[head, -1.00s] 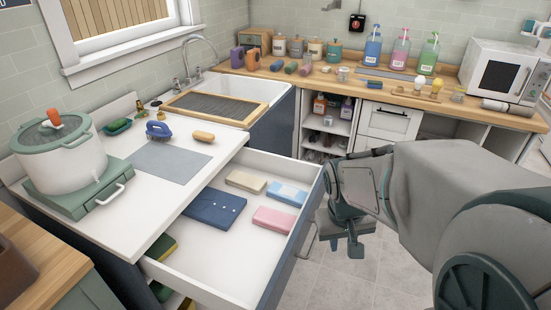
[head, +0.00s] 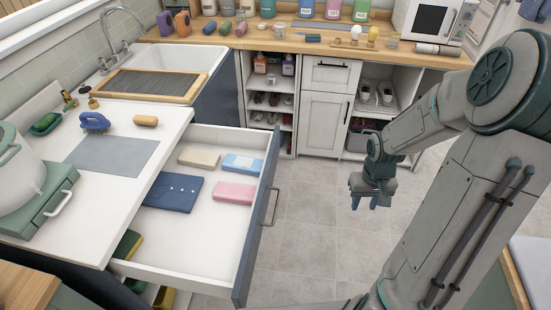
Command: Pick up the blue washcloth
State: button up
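An open white drawer (head: 206,240) holds several folded cloths. A dark navy-blue folded cloth (head: 172,193) with small light dots lies at the left, and a smaller light-blue cloth with a pale band (head: 243,163) lies at the back right. A pink cloth (head: 234,193) lies just in front of the light-blue one, and a beige cloth (head: 199,159) is at the back left. My gripper (head: 370,202) hangs over the floor, right of the drawer and apart from it. Its fingers point down, look spread and hold nothing.
The drawer front with its handle (head: 270,207) stands between my gripper and the cloths. The counter (head: 150,180) at left bears a pot, a brush and a grey mat. A sink (head: 185,62) and a shelf unit stand behind. The tiled floor (head: 310,225) is clear.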

aim_at(243, 164)
jog(key=z, duration=0.55)
jog(key=i, duration=1.7)
jog(key=u, duration=3.05)
